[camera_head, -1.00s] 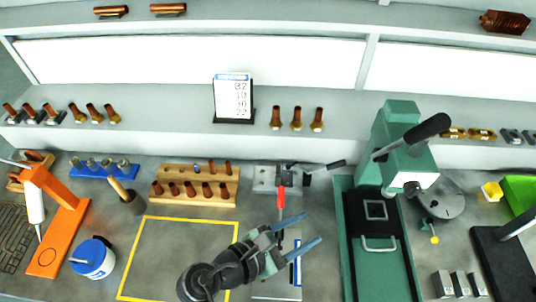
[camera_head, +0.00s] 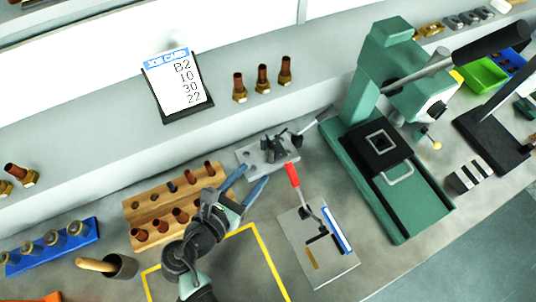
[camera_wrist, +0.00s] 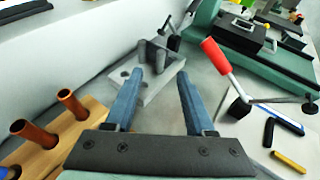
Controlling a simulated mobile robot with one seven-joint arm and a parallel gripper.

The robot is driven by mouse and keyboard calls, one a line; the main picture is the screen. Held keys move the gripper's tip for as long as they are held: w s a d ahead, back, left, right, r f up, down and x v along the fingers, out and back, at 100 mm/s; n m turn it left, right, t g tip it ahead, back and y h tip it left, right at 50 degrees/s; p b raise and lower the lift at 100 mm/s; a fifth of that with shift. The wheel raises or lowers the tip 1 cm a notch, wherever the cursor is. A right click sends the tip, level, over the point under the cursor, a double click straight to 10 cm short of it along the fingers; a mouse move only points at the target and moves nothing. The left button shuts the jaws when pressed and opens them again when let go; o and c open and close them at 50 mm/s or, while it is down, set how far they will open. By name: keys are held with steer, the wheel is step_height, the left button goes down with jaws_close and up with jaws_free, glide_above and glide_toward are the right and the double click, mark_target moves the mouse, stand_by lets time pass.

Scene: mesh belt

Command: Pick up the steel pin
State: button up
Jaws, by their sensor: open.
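My gripper (camera_head: 254,176) is open and empty, its two blue fingers apart. In the wrist view its fingers (camera_wrist: 160,78) point toward a grey metal fixture (camera_wrist: 155,95) with upright grey posts (camera_wrist: 146,52). The fixture (camera_head: 254,160) also shows in the head view, just beyond the fingertips. I cannot tell whether one of those posts is the steel pin. A wooden block (camera_head: 133,210) left of the gripper holds several copper pins (camera_head: 208,168) and one darker peg (camera_head: 172,187), too small to identify. My arm hides part of the block's front.
A red-handled clamp (camera_head: 292,175) on a grey plate (camera_head: 318,275) stands close right of the gripper. A green press (camera_head: 352,120) stands farther right. A blue rack (camera_head: 50,255) and a cup (camera_head: 120,267) are at left. A job card (camera_head: 177,85) stands on the shelf behind.

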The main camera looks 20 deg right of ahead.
mark_target(269, 156)
steer(key=shift+x, duration=1.1)
steer(key=shift+p+x, duration=0.35)
steer(key=shift+x, duration=2.45)
steer(key=shift+s+a+f, duration=0.1)
steer(key=shift+s+f, duration=0.05)
jaws_close()
